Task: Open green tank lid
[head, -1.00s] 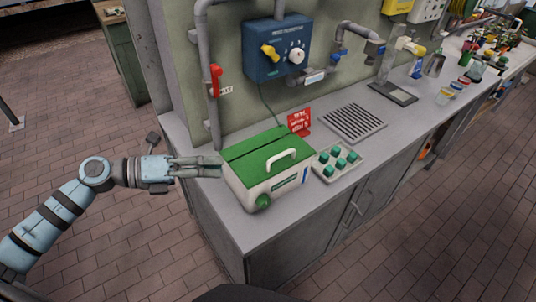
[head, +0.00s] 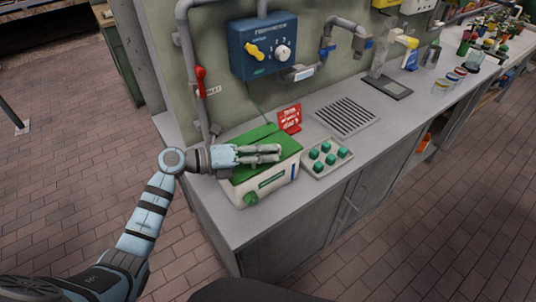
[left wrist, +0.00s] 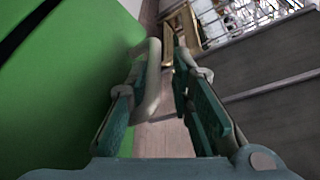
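The white tank (head: 250,198) with a green lid (head: 262,133) stands on the grey counter, and the lid lies flat on it. My left gripper (head: 279,153) reaches across the lid from the left and hides the white handle in the head view. In the left wrist view the green lid (left wrist: 70,85) fills the left side. The white handle (left wrist: 153,80) shows between the fingers of my left gripper (left wrist: 160,65), nearer the left finger. A gap shows between handle and right finger, so the gripper is open. My right gripper is not in view.
A blue control box (head: 262,47) and pipes are on the wall. The grey counter (head: 270,225) is clear in front of the tank.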

